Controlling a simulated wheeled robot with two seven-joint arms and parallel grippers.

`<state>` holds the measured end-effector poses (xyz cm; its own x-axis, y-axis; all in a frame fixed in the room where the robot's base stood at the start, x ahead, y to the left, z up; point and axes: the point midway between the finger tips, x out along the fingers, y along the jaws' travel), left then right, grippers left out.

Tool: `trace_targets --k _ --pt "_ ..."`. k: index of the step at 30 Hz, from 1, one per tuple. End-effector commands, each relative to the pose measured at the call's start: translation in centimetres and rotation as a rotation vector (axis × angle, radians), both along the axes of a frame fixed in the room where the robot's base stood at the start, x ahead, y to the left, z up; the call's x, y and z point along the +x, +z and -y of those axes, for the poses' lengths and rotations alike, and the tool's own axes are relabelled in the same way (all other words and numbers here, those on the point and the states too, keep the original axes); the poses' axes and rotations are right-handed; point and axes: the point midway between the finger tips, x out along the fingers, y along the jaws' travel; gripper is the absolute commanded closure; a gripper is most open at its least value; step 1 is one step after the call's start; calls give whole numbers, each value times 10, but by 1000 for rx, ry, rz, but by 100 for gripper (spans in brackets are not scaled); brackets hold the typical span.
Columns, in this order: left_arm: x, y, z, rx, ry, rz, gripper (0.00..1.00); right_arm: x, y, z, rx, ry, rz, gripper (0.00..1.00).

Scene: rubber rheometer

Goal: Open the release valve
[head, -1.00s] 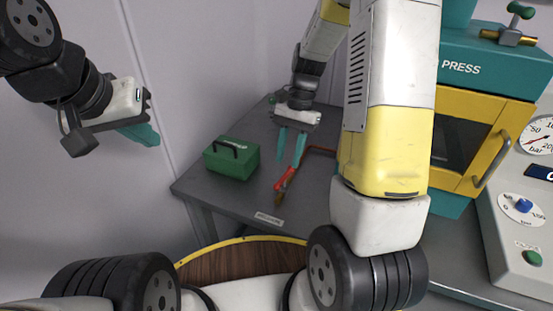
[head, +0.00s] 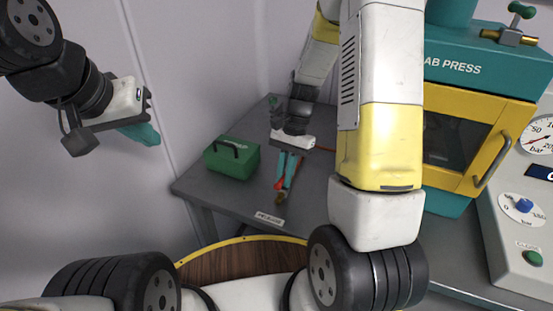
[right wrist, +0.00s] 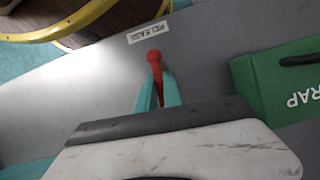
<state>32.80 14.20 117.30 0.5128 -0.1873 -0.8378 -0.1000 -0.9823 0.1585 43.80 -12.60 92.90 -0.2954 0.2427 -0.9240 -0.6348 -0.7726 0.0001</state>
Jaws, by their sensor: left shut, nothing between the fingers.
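The release valve's red lever (head: 279,184) lies on the grey table, with a brass part at its near end beside a white label. In the right wrist view, its red knobbed end (right wrist: 154,58) points to the label reading RELEASE (right wrist: 148,32). My right gripper (head: 287,170) is low over the table, with its teal fingers on both sides of the lever. In the right wrist view, the fingers (right wrist: 158,92) flank the red handle; I cannot tell whether they touch it. My left gripper (head: 142,134) is shut and empty at the far left, away from the table.
A green box (head: 232,158) stands on the table (head: 210,195), left of my right gripper. A teal and yellow lab press (head: 470,130) stands at the right, with a gauge panel (head: 530,215) beside it. A wooden, yellow-rimmed round surface (head: 235,262) is nearest me.

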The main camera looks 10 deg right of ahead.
Motion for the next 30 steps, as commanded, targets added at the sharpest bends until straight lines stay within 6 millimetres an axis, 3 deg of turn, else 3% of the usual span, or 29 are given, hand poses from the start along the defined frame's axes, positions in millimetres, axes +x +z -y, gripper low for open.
trace_targets --k 14,15,18,30 --pt "0 0 0 0 0 0 100 0 0 0 1 110 -1 100" --pt "0 0 0 0 0 0 100 0 0 0 1 110 -1 87" --pt "0 0 0 0 0 0 100 0 0 0 1 110 -1 68" --pt "0 0 0 0 0 0 100 3 6 1 1 109 2 67"
